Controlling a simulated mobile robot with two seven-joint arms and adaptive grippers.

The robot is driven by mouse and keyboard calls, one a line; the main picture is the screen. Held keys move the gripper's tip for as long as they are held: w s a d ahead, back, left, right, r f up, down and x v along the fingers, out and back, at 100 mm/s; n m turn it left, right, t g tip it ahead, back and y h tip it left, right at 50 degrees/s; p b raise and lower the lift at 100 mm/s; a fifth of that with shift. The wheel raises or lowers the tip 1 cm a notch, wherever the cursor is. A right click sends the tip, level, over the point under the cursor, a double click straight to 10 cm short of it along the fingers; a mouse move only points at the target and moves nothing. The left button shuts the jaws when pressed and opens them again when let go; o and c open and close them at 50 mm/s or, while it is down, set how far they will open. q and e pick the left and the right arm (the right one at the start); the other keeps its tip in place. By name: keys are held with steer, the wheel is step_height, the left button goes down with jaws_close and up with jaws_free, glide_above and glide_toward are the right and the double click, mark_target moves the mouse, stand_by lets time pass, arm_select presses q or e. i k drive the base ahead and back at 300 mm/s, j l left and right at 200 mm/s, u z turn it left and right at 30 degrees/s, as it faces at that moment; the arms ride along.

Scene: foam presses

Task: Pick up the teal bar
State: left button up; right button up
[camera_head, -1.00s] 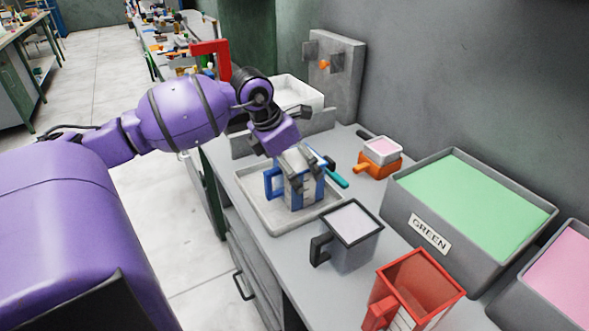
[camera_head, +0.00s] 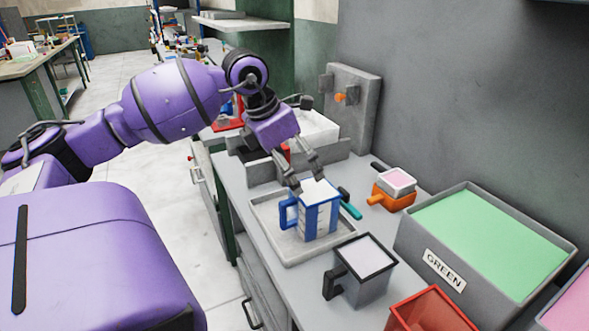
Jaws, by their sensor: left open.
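The teal bar (camera_head: 352,208) lies just behind and to the right of a blue-and-white pitcher (camera_head: 320,223); its near part shows as a short teal piece, and the pitcher may hide some of it. My left gripper (camera_head: 307,182) is open, with its fingers pointing down above the back left of the pitcher. It is to the left of the teal bar and apart from it. Whether a fingertip touches the pitcher's rim I cannot tell. My right gripper is not in view.
The pitcher stands on a grey tray (camera_head: 262,222). A grey pitcher (camera_head: 362,275) and a red container (camera_head: 432,312) stand in front. An orange pot (camera_head: 392,197) is to the right, beside a grey bin labelled GREEN (camera_head: 415,250). A grey upright block (camera_head: 362,110) stands behind.

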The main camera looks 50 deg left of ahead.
mark_target(351, 210)
steer(key=u, duration=1.25)
